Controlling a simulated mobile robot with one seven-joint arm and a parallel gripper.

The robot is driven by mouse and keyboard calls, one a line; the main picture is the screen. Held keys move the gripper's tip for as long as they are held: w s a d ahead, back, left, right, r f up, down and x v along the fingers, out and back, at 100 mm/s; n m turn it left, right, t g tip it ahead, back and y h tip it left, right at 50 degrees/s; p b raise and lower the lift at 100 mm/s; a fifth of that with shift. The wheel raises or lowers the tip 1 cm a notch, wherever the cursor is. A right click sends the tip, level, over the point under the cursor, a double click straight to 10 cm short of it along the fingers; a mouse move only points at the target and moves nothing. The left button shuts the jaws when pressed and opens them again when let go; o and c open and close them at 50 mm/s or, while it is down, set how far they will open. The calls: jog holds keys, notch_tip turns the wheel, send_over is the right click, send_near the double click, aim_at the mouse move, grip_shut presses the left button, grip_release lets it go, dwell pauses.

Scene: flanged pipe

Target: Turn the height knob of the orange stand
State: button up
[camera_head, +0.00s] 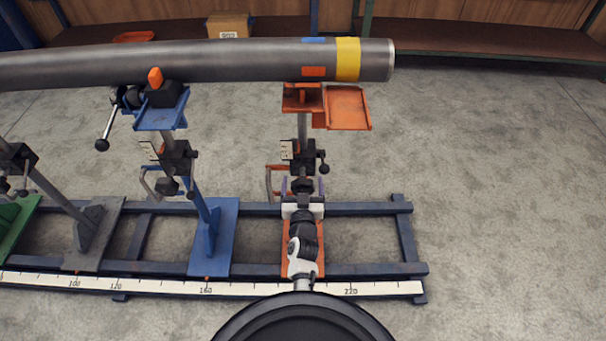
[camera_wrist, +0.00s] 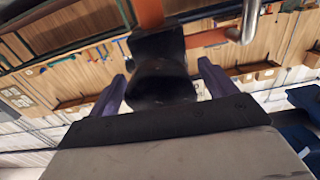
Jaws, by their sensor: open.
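The orange stand (camera_head: 347,108) is at the right end of the rail, under the pipe's end. Its black height knob (camera_head: 302,185) is low on the post, below the clamp with the scale plate. My gripper (camera_head: 303,188) is in front of the stand, its purple fingers open on either side of the knob. In the wrist view the dark flared knob (camera_wrist: 158,82) lies between the two purple fingers of my gripper (camera_wrist: 161,75), with a visible gap at each side. I cannot tell how deep the knob sits between the fingers.
A grey pipe (camera_head: 200,62) with a yellow band lies across the stands. A blue stand (camera_head: 223,235) stands left of the orange one, with grey and green stands beyond. Floor at right is clear.

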jog(key=shift+w, duration=0.25)
jog(key=c, duration=1)
jog(key=m, duration=0.3)
jog(key=shift+r+m, duration=0.1)
jog(key=shift+m, duration=0.3)
jog(key=shift+a+m, duration=0.1)
jog(key=shift+m, duration=1.8)
